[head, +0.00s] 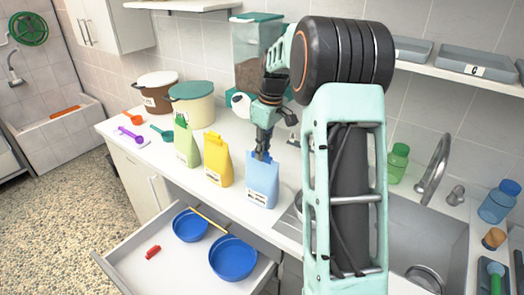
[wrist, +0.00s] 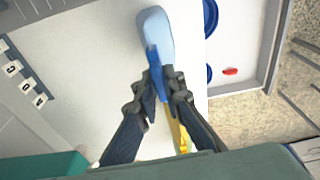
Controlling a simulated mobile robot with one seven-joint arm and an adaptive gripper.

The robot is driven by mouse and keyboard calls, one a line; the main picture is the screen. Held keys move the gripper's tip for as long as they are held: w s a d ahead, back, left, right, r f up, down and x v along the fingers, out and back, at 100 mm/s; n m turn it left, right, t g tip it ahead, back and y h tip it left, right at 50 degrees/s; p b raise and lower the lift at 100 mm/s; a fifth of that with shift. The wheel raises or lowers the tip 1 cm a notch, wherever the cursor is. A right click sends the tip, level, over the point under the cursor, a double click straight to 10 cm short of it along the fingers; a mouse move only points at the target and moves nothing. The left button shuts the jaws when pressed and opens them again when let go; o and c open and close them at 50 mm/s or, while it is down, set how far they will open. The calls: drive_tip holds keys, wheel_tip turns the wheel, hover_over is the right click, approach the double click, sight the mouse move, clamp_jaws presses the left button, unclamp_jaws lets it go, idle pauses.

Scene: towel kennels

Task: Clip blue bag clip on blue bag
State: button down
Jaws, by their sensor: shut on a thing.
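The light blue bag (head: 263,182) stands upright on the white counter, right of the yellow bag (head: 217,162). My gripper (head: 262,152) points down at the top of the blue bag. In the wrist view my gripper (wrist: 161,76) is shut on a darker blue, long, thin thing, the blue bag clip (wrist: 151,60). The clip's front end overlaps the pale blue bag (wrist: 156,27) in that view. I cannot tell whether the clip is around the bag's top edge or only touching or above it. In the head view the fingers hide the clip.
An open drawer (head: 122,262) below the counter holds two blue bowls (head: 233,258), a yellow stick and a red item (head: 152,252). A green bag (head: 187,146) stands left of the yellow one. A dispenser (head: 252,55) stands behind; a sink (head: 420,245) is at right.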

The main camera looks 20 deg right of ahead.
drive_tip(key=shift+f, duration=0.1)
idle(0.3)
drive_tip(key=c, duration=2)
unclamp_jaws()
drive_tip(key=shift+o, duration=0.5)
drive_tip(key=o, duration=0.4)
drive_tip(key=shift+r+p, duration=1.9)
drive_tip(key=shift+r, duration=0.65)
